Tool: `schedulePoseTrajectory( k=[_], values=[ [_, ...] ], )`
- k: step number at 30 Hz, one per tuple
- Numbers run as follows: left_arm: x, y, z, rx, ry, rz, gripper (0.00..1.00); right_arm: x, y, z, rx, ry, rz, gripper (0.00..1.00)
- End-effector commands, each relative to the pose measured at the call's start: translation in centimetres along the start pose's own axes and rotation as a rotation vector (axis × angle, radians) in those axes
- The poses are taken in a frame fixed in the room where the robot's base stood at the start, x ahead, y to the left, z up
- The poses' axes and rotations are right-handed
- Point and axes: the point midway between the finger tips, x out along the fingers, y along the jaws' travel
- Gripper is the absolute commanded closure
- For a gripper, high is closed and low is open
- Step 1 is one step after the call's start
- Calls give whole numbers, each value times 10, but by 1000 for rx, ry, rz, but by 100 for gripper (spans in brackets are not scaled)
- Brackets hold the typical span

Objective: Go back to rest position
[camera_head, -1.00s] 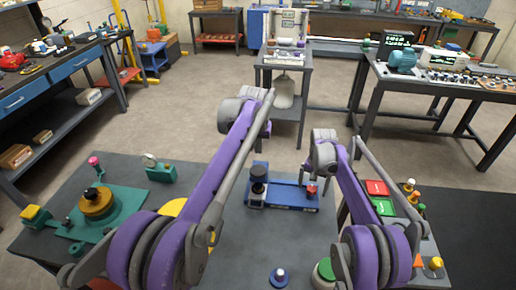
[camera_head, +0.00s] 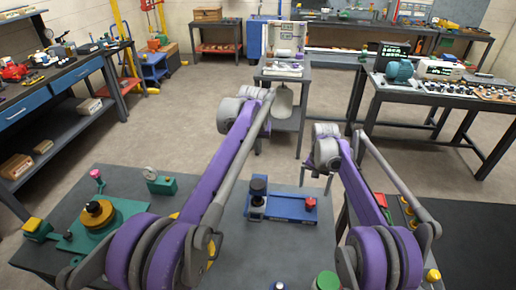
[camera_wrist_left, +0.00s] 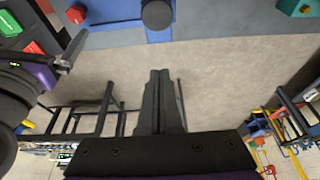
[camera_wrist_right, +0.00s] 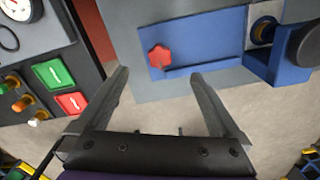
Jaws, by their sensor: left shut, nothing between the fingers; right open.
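My left arm (camera_head: 220,160) reaches forward over the workbench, and its gripper is hidden behind the arm in the head view. In the left wrist view the left gripper (camera_wrist_left: 160,75) is shut with nothing between its fingers. In the right wrist view the right gripper (camera_wrist_right: 160,78) is open and empty. A blue fixture (camera_head: 285,208) with a black knob and a red knob lies on the bench between the arms. It also shows in the right wrist view (camera_wrist_right: 205,45), apart from the fingers.
The workbench (camera_head: 245,255) holds a green base (camera_head: 120,212) with a yellow-orange disc at left. A box with green (camera_wrist_right: 54,72) and red (camera_wrist_right: 71,103) buttons stands at right, partly hidden by my right arm in the head view. Open floor (camera_head: 200,110) lies beyond the bench.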

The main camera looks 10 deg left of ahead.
Motion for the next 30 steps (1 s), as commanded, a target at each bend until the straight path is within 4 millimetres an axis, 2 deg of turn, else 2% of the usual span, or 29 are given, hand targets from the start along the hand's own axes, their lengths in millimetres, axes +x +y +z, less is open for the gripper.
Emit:
schedulePoseTrajectory(
  k=[7,11,13,17,21,26,30],
  values=[
    [-2,-1,3,0,1,0,100,-3,2,2,-2,4,-2,0],
    [-14,-8,17,-2,12,1,100,-22,12,14,-18,30,-13,0],
    [-24,-14,32,-2,22,2,100,-38,22,26,-33,55,-23,0],
    [-42,-26,69,-1,43,5,100,-67,45,57,-69,113,-43,0],
    [-56,-39,114,-2,67,6,100,-89,70,96,-108,178,-61,0],
    [-64,-51,171,-2,95,6,100,-101,99,146,-152,253,-76,0],
    [-64,-60,224,-1,120,6,100,-100,124,193,-191,321,-85,0]
  ],
)
